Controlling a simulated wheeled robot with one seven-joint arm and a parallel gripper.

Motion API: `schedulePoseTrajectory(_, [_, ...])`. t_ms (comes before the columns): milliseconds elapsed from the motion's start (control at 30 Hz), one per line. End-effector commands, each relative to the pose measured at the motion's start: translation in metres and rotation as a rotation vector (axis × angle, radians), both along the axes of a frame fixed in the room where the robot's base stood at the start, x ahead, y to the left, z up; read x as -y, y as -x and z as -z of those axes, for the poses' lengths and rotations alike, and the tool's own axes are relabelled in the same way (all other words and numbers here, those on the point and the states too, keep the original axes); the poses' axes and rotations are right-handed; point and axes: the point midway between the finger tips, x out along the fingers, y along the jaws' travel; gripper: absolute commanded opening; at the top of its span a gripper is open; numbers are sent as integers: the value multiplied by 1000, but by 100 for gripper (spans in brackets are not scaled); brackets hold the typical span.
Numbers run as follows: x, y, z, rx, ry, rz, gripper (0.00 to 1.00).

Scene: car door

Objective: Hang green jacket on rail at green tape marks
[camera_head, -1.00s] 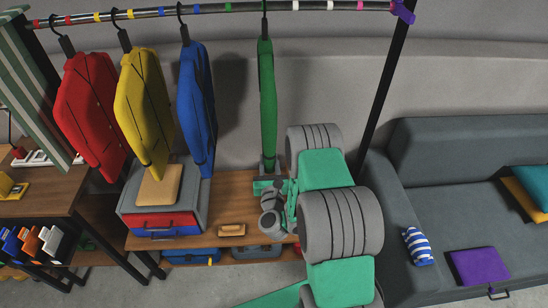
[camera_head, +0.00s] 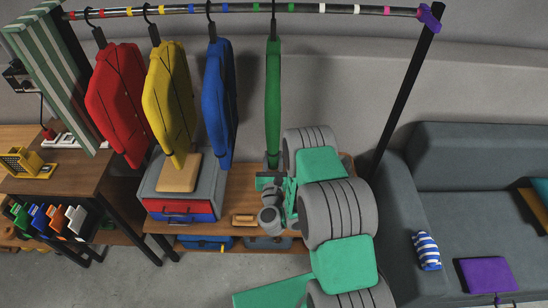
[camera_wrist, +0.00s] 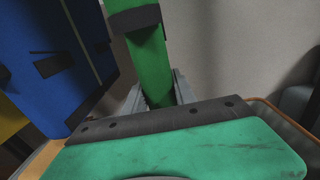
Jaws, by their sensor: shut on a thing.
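The green jacket (camera_head: 273,95) hangs upright on its hanger, seen edge-on, to the right of the blue jacket. The top of its hook lines up with the rail (camera_head: 340,10) between two green tape marks (camera_head: 252,7) (camera_head: 291,7). I cannot tell whether the hook rests on the rail or is apart from it. My gripper (camera_head: 272,172) is shut on the lower end of the green jacket. In the wrist view the jacket (camera_wrist: 148,55) rises from between my fingers (camera_wrist: 158,95); its hook is out of that view.
The red (camera_head: 115,100), yellow (camera_head: 170,105) and blue (camera_head: 219,105) jackets hang on the left. A toolbox (camera_head: 180,195) stands on the bench below. The rail's dark post (camera_head: 405,95) and the sofa (camera_head: 470,160) are on the right. Bare wall lies behind the green jacket.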

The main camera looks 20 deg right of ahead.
Motion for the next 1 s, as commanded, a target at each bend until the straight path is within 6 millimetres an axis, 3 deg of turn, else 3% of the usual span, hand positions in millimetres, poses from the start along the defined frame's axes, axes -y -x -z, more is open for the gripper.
schedulePoseTrajectory(467, [0,-1,4,3,0,0,0])
schedulePoseTrajectory(500, [0,-1,4,3,0,0,34])
schedulePoseTrajectory(800, [0,0,4,1,-1,0,58])
schedulePoseTrajectory(1000, [0,1,6,-3,-1,-1,58])
